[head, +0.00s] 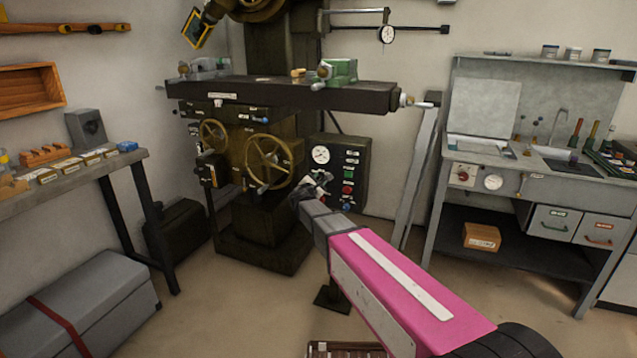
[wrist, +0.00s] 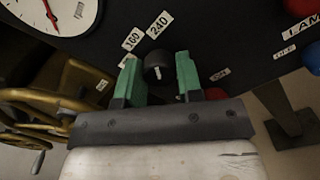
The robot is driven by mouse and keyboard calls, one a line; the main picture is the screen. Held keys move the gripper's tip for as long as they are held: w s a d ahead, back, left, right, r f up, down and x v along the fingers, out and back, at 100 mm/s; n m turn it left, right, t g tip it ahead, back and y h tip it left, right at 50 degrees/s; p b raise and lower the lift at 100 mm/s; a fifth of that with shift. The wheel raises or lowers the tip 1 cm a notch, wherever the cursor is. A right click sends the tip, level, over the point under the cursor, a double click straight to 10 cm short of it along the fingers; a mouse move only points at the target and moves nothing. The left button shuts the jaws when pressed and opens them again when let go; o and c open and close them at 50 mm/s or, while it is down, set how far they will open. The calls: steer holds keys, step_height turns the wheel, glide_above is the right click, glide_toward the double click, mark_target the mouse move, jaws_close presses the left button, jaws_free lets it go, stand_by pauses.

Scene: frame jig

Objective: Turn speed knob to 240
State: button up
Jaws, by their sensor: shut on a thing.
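The black speed knob (wrist: 157,66) sits on the dark control panel, between the two green fingers of my gripper (wrist: 160,72) in the wrist view. My gripper is shut on it. A small pale mark shows on the knob, but I cannot tell for sure which number it points to. The label 240 (wrist: 160,24) is just above the knob, and the label 160 (wrist: 131,38) is to its upper left.
A round white gauge (head: 320,155) is on the panel, with a green button (head: 348,174) and red controls right of it. Brass handwheels (head: 269,162) stand close left of my gripper. A grey sink bench (head: 520,165) is at the right. Floor between is open.

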steer(key=shift+m, duration=0.6)
steer(key=o, duration=0.9)
steer(key=v, duration=1)
steer(key=shift+s+a, duration=0.1)
steer(key=shift+s, duration=0.3)
